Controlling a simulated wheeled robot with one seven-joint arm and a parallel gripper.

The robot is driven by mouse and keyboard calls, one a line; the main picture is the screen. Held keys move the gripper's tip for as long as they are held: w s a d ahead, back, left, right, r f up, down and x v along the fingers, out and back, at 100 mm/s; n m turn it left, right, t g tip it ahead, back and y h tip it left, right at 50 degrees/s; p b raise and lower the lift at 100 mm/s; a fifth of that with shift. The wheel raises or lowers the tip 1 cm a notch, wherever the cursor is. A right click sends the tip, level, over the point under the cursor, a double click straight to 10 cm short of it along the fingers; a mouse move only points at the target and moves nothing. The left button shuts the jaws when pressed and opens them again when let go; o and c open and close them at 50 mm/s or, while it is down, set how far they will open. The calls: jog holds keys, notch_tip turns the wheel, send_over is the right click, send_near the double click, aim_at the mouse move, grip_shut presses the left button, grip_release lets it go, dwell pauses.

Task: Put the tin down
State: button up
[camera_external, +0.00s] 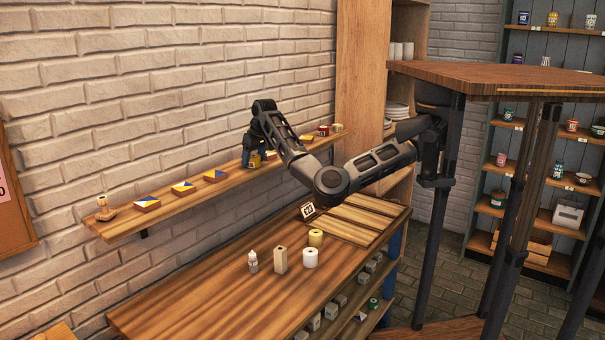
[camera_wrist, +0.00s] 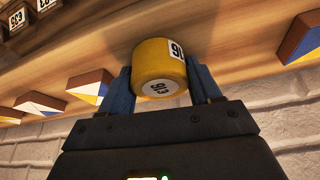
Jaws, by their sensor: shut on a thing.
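The yellow tin (camera_wrist: 163,62) has white number labels on its side and end. In the wrist view it sits between the two blue fingers of my gripper (camera_wrist: 160,82), which is shut on it. In the external view my gripper (camera_external: 254,153) is at the wall shelf (camera_external: 180,208), near its middle, and mostly hides the tin. The shelf's wooden board (camera_wrist: 225,40) is right by the tin in the wrist view. I cannot tell whether the tin touches the board.
Painted tiles (camera_external: 183,188) stand along the shelf on both sides of my gripper; one tile (camera_wrist: 302,40) is close on the right. A small boat-like ornament (camera_external: 102,208) is at the left end. The workbench (camera_external: 200,305) below holds a bottle (camera_external: 252,261), a block and rolls.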

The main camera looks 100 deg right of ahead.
aim_at(254, 155)
jog(key=c, duration=0.6)
jog(key=shift+o, duration=0.2)
jog(key=shift+r, duration=0.15)
jog(key=shift+r, duration=0.2)
jog(key=r, duration=0.2)
jog(key=r+b, duration=0.1)
jog(key=shift+s+d+r, duration=0.2)
jog(key=shift+d+r, duration=0.1)
jog(key=shift+r, duration=0.05)
jog(key=s+d+r+b, duration=0.1)
jog(key=s+d+r, duration=0.5)
jog(key=s+d, duration=0.1)
jog(key=shift+s+d+r, duration=0.3)
jog(key=shift+s+d, duration=0.05)
